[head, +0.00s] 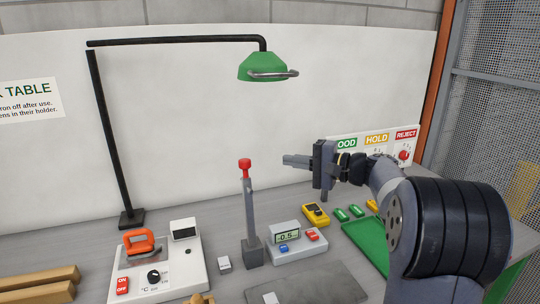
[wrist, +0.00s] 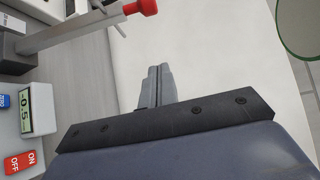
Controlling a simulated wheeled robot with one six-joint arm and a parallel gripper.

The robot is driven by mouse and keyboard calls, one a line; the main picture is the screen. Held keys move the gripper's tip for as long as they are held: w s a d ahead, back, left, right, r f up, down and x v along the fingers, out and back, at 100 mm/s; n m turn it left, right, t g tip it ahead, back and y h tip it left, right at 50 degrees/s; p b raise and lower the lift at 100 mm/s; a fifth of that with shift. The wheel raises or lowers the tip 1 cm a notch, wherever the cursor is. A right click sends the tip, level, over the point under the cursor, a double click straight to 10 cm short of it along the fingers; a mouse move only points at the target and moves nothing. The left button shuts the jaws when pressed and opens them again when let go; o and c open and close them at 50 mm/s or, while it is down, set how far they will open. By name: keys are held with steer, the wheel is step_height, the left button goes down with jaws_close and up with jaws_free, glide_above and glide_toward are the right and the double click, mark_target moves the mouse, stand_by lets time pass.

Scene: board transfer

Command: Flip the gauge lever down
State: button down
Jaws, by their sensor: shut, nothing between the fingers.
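The gauge lever (head: 248,210) is a grey bar with a red knob (head: 244,165) on top. It stands upright on a dark block just left of the gauge (head: 297,246), whose display reads about -0.5. My gripper (head: 285,160) is shut and empty. Its fingers point left at about the knob's height, to the right of it in the head view, with a gap between. In the wrist view the shut fingertips (wrist: 158,72) are apart from the lever (wrist: 85,33), and the red knob (wrist: 142,7) is at the top edge.
A soldering station (head: 158,275) stands at the left, with a small light block (head: 224,264) between it and the lever. A green lamp (head: 262,66) hangs above. A grey mat (head: 320,286) lies in front.

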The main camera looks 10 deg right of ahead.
steer(key=shift+w+r, duration=0.1)
stand_by(0.3)
steer(key=w+a+p, duration=0.1)
steer(key=a+p, duration=0.2)
steer(key=a, duration=0.6)
steer(key=shift+w+f, duration=0.2)
steer(key=shift+w, duration=0.15)
steer(key=shift+a, duration=0.1)
